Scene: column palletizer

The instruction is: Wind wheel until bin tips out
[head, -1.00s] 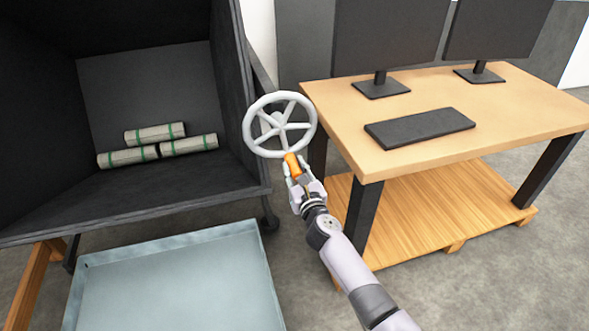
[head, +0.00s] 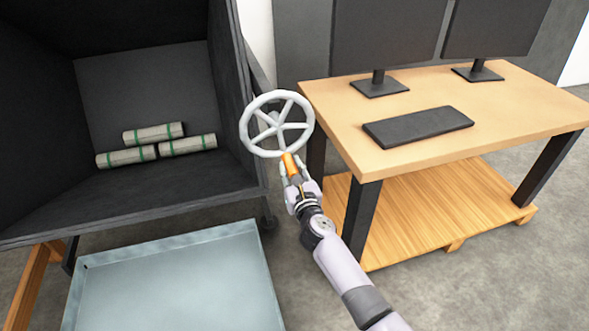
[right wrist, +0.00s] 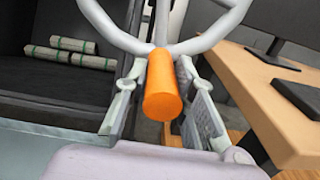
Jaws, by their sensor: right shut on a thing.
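The light grey spoked wheel (head: 277,124) is at the right side of the dark bin (head: 225,90). Its orange handle (head: 290,165) is at the wheel's lower edge. My right gripper (head: 293,174) is shut on the orange handle; in the right wrist view the handle (right wrist: 162,88) sits between the two fingers. Three grey-green rolls (head: 155,143) lie inside the bin, which opens toward me. A pale blue-grey tray (head: 180,285) is below the bin's front edge. My left gripper is not in view.
A wooden table (head: 470,115) with two monitors (head: 388,35) and a dark keyboard (head: 418,126) stands close to the right of the wheel. A wooden pallet (head: 440,215) is beneath it. Grey floor is open between tray and table.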

